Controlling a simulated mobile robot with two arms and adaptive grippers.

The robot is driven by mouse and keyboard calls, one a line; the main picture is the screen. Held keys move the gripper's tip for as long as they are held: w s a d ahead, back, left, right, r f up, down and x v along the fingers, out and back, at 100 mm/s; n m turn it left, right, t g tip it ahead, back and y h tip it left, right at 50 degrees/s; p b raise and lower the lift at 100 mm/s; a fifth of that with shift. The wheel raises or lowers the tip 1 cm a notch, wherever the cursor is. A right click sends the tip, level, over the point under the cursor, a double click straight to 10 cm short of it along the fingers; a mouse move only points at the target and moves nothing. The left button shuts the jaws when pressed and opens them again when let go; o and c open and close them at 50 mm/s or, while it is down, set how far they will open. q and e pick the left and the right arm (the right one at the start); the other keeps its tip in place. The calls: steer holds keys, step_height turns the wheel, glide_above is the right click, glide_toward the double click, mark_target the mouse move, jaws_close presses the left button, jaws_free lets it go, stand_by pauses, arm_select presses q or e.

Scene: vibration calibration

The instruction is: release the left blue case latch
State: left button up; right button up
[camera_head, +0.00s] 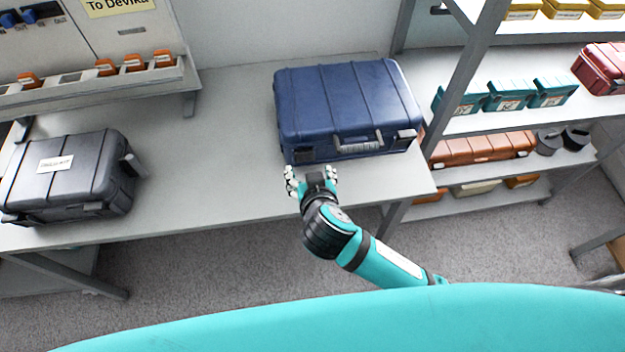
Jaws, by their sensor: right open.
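The blue case (345,100) lies closed on the grey table (230,180), with its handle (359,143) on the side facing me. One latch (406,134) shows right of the handle. The left latch is hard to make out near the front left corner, close to my gripper. My right gripper (311,174) is open and empty, its fingers just in front of that corner. I cannot tell whether it touches the case. My left gripper is not in view.
A dark grey case (68,178) lies at the table's left. Shelves at the right hold teal bins (508,95), an orange case (483,149) and a red case (603,66). The table between the two cases is clear.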

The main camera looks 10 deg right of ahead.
steer(key=shift+v, duration=2.2)
